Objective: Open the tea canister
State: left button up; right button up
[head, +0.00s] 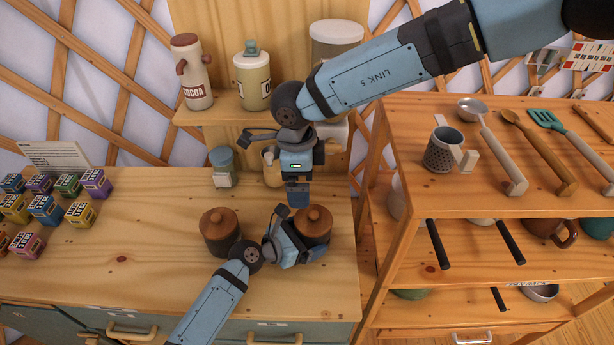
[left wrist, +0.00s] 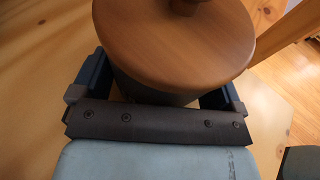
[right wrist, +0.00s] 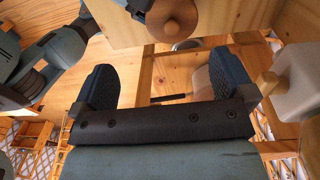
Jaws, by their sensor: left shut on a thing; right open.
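Two dark canisters with round wooden lids stand on the wooden counter in the head view, a left one (head: 220,240) and a right one (head: 313,226). No label shows on either, so I cannot tell which holds tea. My left gripper (head: 296,238) is shut around the right canister's body, below its lid. In the left wrist view the wooden lid (left wrist: 180,45) sits on the canister between the fingers. My right gripper (head: 298,190) is open and empty, pointing down above and behind the right canister. In the right wrist view its fingers (right wrist: 163,85) stand wide apart.
A cocoa canister (head: 194,75) and a cream canister (head: 252,80) stand on the shelf behind. A small jar (head: 222,165) stands on the counter's back part. Several small boxes (head: 45,208) are at the left. A utensil rack (head: 430,200) is at the right. The counter's left middle is clear.

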aim_at(314, 213)
jog(key=shift+t+h, duration=0.3)
jog(key=shift+h, duration=0.1)
jog(key=d+f, duration=0.1)
jog(key=f, duration=0.3)
jog(key=d+f, duration=0.1)
jog(key=f, duration=0.3)
jog(key=w+f, duration=0.1)
jog(key=f, duration=0.3)
jog(key=shift+d+f, duration=0.35)
jog(key=shift+d, duration=0.05)
jog(key=c, duration=0.5)
jog(key=shift+o, duration=1.3)
jog(key=c, duration=0.3)
jog(key=shift+c, duration=0.2)
jog(key=shift+r, duration=0.15)
